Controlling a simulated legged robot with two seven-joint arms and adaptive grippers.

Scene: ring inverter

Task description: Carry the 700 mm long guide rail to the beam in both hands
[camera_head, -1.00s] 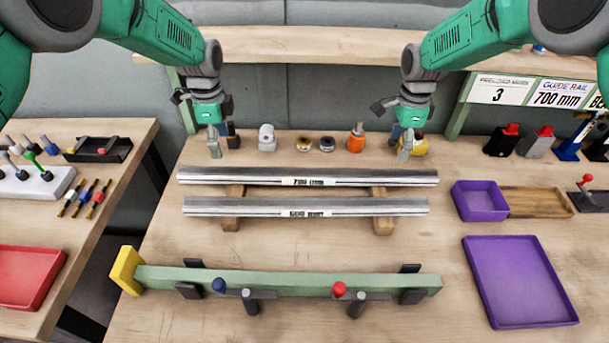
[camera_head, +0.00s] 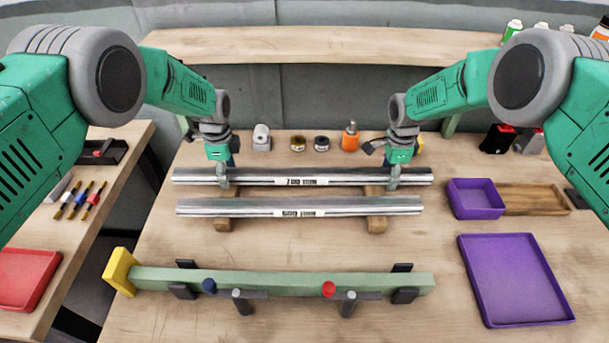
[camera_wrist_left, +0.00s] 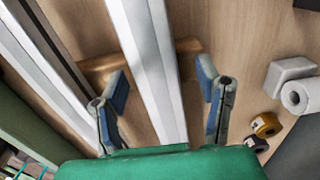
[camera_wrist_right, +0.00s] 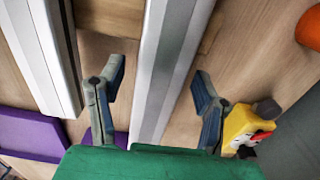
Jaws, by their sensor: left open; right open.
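The 700 mm guide rail (camera_head: 260,176) is the rear one of two silver rails lying across wooden supports. My left gripper (camera_head: 222,178) is open over its left part; in the left wrist view the rail (camera_wrist_left: 150,60) runs between the spread fingers (camera_wrist_left: 165,92). My right gripper (camera_head: 394,178) is open over its right part; in the right wrist view the rail (camera_wrist_right: 170,70) passes between the open fingers (camera_wrist_right: 157,90). Contact cannot be told. The green beam (camera_head: 270,281) with a yellow end plate lies in front, with a blue-knobbed and a red-knobbed clamp.
The shorter rail (camera_head: 250,207) lies parallel just in front, on the same wooden supports (camera_head: 376,222). Small parts, including an orange bottle (camera_head: 351,137), stand behind the rail. Purple trays (camera_head: 515,280) lie at right. The table between shorter rail and beam is clear.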

